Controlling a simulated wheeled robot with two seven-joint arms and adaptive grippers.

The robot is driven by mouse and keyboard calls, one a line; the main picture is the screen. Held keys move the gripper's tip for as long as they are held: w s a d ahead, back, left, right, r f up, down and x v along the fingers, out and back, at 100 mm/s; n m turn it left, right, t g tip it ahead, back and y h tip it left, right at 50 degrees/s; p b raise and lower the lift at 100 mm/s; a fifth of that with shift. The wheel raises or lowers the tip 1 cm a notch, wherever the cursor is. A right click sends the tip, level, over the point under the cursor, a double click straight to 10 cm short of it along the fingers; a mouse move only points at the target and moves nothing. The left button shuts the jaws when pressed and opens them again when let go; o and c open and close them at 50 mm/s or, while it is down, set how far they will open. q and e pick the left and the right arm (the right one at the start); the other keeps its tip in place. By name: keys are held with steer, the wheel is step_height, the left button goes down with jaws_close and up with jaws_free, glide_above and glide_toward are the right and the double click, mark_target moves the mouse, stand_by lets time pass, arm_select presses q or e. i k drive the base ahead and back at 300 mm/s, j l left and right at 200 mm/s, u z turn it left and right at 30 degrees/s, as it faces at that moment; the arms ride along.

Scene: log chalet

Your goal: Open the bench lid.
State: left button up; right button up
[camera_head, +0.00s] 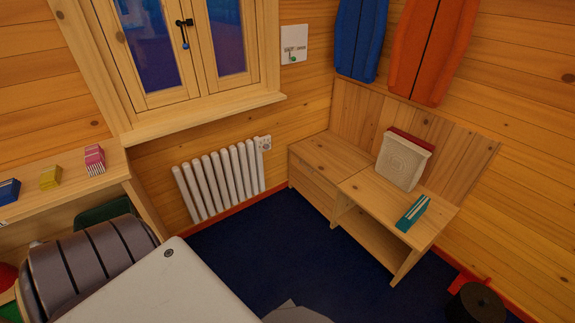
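The wooden bench (378,205) stands in the corner against the right wall, with a tall plank back. Its left section has a closed front, and its flat top (340,152) looks shut. Which board is the lid is not certain. The right section has an open space below its top board (372,187). A pale box with a round pattern (402,163) stands on that board, with a red thing (412,141) behind it. A teal box (412,213) lies near its front edge. Neither of my grippers is in view.
A white radiator (220,180) is under the window, left of the bench. Dark blue floor (300,250) lies open before the bench. A black round object (474,304) is at lower right. A shelf (75,190) with small boxes and a grey ribbed object (88,262) are at left.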

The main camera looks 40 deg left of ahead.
mark_target(336, 163)
steer(key=u, duration=1.1)
